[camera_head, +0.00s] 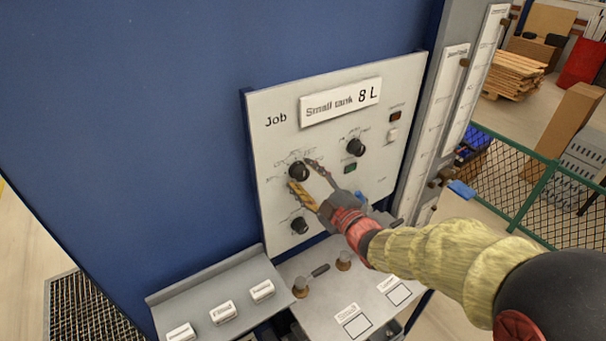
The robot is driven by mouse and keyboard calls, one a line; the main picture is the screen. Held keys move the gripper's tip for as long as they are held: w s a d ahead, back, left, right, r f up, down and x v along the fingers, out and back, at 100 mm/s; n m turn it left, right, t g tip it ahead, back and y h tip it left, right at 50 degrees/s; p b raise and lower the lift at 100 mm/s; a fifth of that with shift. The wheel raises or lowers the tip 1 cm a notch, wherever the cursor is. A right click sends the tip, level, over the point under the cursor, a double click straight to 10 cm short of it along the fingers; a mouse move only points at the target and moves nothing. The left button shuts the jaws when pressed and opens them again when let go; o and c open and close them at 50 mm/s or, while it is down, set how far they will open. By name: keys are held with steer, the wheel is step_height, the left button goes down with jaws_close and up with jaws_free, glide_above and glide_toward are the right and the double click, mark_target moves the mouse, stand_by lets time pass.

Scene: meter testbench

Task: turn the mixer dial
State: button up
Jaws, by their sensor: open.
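A pale control panel (275,97) on the blue cabinet carries three black dials: one upper left (298,171), one upper right (355,147) and one lower left (299,225). Their small labels are too small to read, so I cannot tell which is the mixer dial by name. My gripper (300,174) is open, with its two fingers pointing at the panel. Its fingertips appear on either side of the upper-left dial, one above right and one below. I cannot tell whether they touch it. My gripper hides part of the panel to the lower right of that dial.
A plate (341,101) reads "Small tank 8 L". Below the panel, a shelf (325,268) holds small levers. A sloped ledge (205,277) with white labels stands left. Tall gauges (447,100) rise right of the panel; a green fence (515,185) stands beyond.

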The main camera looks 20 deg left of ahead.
steer(key=shift+w+a, duration=0.4)
steer(key=shift+a, duration=0.05)
steer(key=c, duration=0.3)
steer(key=c, duration=0.8)
steer(key=shift+c, duration=0.2)
